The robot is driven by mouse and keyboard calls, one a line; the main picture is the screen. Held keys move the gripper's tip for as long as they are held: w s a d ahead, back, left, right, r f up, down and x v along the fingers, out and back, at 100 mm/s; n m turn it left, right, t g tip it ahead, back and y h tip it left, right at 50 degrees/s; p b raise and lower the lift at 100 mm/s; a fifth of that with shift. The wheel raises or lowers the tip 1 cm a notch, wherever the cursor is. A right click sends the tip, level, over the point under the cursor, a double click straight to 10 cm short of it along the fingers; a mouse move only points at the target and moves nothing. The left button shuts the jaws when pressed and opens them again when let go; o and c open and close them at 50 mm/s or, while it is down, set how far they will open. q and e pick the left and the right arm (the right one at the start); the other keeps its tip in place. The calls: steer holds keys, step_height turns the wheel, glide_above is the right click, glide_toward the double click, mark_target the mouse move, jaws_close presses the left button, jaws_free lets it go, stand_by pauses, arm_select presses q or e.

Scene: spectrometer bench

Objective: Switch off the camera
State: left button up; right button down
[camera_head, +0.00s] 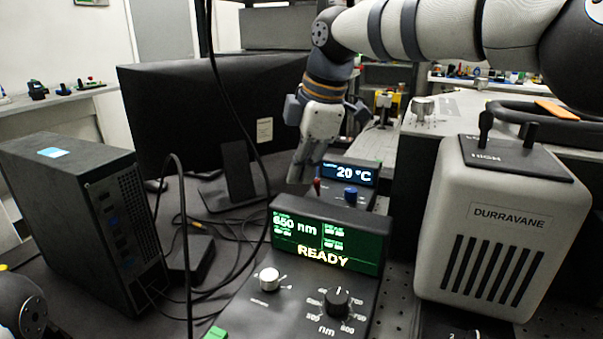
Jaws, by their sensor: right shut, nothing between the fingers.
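My right arm comes in from the top right, and its gripper (304,170) points down with its fingers shut and empty. The fingertips are just left of a small control box (360,198) whose blue display (348,173) reads "20 °C". A small red-tipped switch (317,187) and a blue knob (350,195) stand on this box. The fingertips are close to the red-tipped switch; I cannot tell whether they touch it. The box is partly hidden behind a nearer unit. No label I can read names the camera. My left gripper is out of view.
The nearer unit (326,216) shows "650 nm" and "READY" and carries a silver knob (269,279) and a black knob (337,300). A white DURRAVANE housing (504,255) stands right. A black monitor (205,120), a computer tower (75,210) and loose cables are left.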

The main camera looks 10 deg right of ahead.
steer(key=shift+w+d, duration=0.5)
steer(key=shift+w, duration=0.2)
steer(key=shift+w+d, duration=0.45)
steer(key=shift+w, duration=0.25)
steer(key=shift+w+d, duration=0.1)
steer(key=shift+w, duration=0.05)
steer(key=shift+r, duration=0.1)
stand_by(1.4)
steer(key=shift+r+b, duration=0.3)
steer(key=shift+r, duration=0.4)
steer(key=shift+r, duration=0.3)
steer(key=v, duration=0.7)
